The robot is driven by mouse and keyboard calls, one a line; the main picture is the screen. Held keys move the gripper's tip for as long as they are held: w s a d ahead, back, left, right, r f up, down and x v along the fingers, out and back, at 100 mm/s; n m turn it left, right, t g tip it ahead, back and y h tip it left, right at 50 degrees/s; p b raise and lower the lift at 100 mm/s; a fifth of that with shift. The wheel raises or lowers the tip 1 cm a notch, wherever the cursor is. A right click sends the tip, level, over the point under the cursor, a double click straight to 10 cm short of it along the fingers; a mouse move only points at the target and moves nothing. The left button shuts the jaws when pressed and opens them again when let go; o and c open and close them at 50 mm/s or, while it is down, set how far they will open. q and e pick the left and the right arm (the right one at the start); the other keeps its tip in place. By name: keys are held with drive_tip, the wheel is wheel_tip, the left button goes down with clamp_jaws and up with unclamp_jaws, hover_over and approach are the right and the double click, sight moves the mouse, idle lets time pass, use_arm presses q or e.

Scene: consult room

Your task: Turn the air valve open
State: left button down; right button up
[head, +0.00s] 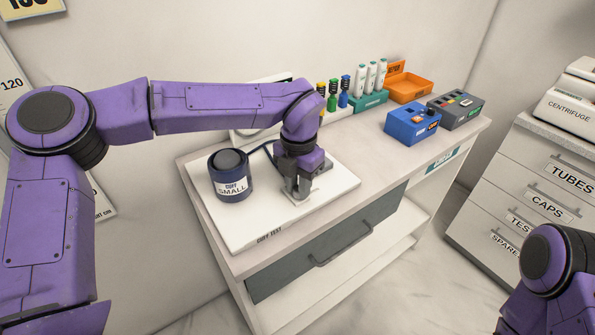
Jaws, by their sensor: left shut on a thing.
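My left gripper (299,192) points down over the white board (243,224) on the table, right of the small cuff. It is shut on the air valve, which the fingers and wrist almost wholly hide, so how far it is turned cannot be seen. The dark blue cuff (234,190), labelled "CUFF SMALL", stands on the left of the board. A dark tube (262,149) runs from behind the cuff toward the gripper. My right arm shows only at the lower right corner; its gripper is out of view.
Behind the gripper, along the wall, are several coloured bottles (333,96), a teal rack (369,101) with white tubes and an open orange box (410,87). A blue box (411,124) and a grey box (457,111) stand at the right end. A drawer cabinet (530,193) stands farther right.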

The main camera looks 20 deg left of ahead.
use_arm(q)
drive_tip(key=m+p, duration=0.6)
drive_tip(key=p, duration=0.1)
drive_tip(key=m+p, duration=0.3)
drive_tip(key=p, duration=0.1)
drive_tip(key=shift+r, duration=0.4)
drive_tip(key=shift+w+f+m+p, duration=0.1)
drive_tip(key=shift+f+m+p, duration=0.1)
drive_tip(key=shift+m+p, duration=1.55)
drive_tip(key=shift+m, duration=0.25)
drive_tip(key=c, duration=0.9)
unclamp_jaws()
drive_tip(key=shift+f, duration=0.1)
wheel_tip(320, 180, up, 11)
drive_tip(key=b, duration=0.3)
drive_tip(key=shift+f, duration=0.2)
